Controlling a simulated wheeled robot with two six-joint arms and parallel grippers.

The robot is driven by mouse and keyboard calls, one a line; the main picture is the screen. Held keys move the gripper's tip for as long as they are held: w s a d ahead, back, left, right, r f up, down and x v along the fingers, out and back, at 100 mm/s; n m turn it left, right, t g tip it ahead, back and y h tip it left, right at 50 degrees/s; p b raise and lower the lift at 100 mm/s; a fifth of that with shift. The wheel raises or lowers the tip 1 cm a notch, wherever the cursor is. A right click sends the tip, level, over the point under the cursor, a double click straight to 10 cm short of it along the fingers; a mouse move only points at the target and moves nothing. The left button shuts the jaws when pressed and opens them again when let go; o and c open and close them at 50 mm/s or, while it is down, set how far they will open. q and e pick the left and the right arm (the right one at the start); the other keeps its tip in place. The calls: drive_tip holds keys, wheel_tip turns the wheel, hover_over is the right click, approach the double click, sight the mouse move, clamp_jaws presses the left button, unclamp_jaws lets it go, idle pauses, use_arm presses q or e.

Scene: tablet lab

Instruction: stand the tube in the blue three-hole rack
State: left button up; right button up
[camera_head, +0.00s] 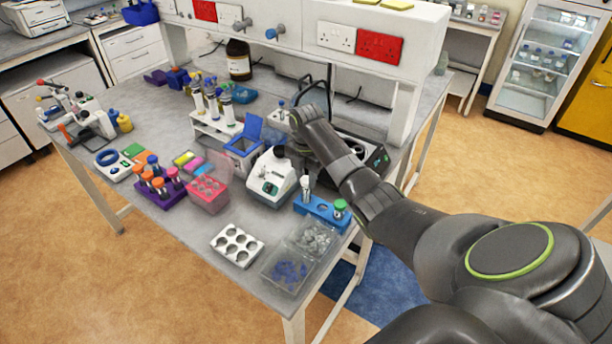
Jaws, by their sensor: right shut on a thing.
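The blue three-hole rack (322,211) stands near the front right of the bench. A green-capped tube (340,208) stands in its right hole, and a pale-topped tube (305,188) is at its left end. Its middle hole looks empty. My right gripper (294,117) is out over the bench behind the rack, past the white centrifuge. It is shut on the tube, but my own wrist hides most of the fingers and the tube, so its tilt cannot be told. My left gripper is not in view.
The white centrifuge (271,178) stands left of the blue rack. Clear bins (312,236) and a white holed block (237,245) lie in front. A purple rack (160,196) and a pink rack (207,196) stand left.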

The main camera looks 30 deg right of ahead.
drive_tip(key=shift+f, duration=0.25)
drive_tip(key=shift+f, duration=0.35)
drive_tip(key=shift+f+b, duration=0.2)
drive_tip(key=shift+b, duration=0.1)
drive_tip(key=shift+f, duration=0.5)
idle(0.4)
drive_tip(key=o, duration=1)
